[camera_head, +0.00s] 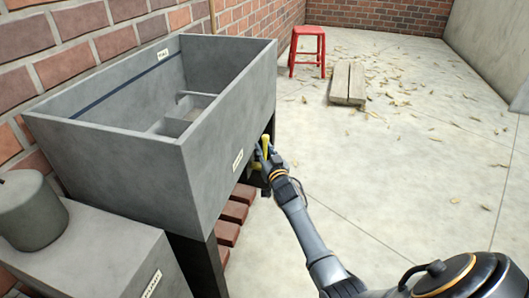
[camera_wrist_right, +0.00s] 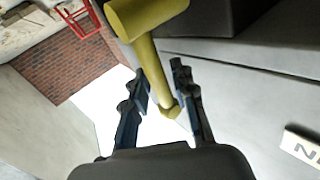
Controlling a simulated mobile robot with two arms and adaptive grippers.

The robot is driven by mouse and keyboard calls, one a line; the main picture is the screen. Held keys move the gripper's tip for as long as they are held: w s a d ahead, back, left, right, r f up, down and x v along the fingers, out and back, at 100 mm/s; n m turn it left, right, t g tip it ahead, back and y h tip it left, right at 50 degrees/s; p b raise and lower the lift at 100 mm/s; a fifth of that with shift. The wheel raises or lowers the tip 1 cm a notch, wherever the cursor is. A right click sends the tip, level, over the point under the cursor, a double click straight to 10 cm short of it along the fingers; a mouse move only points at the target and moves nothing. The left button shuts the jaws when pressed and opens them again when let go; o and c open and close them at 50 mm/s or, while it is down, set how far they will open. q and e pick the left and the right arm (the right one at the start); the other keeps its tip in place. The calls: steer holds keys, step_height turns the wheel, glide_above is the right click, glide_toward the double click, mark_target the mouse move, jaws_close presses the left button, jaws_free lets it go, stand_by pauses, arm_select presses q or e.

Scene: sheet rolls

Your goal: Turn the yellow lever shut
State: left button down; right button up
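The yellow lever (camera_head: 265,143) is at the side of the grey trough (camera_head: 115,158), near its right end in the head view. In the right wrist view the lever (camera_wrist_right: 152,72) is a yellow bar with a thick rounded end at the top. My right gripper (camera_head: 262,156) is at the lever and hides part of it. In the wrist view the right gripper (camera_wrist_right: 160,88) has its two dark fingers apart, one on each side of the bar. A gap shows by the right finger; contact at the left finger is unclear. My left gripper is not in view.
Reddish slats (camera_head: 235,212) lie under the trough. A grey block (camera_head: 90,262) with a cylinder (camera_head: 32,212) stands at the near left. A red stool (camera_head: 307,50) and a wooden board (camera_head: 347,84) are farther back. The floor to the right is open, with scattered leaves.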

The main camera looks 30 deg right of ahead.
jaws_close()
stand_by(0.4)
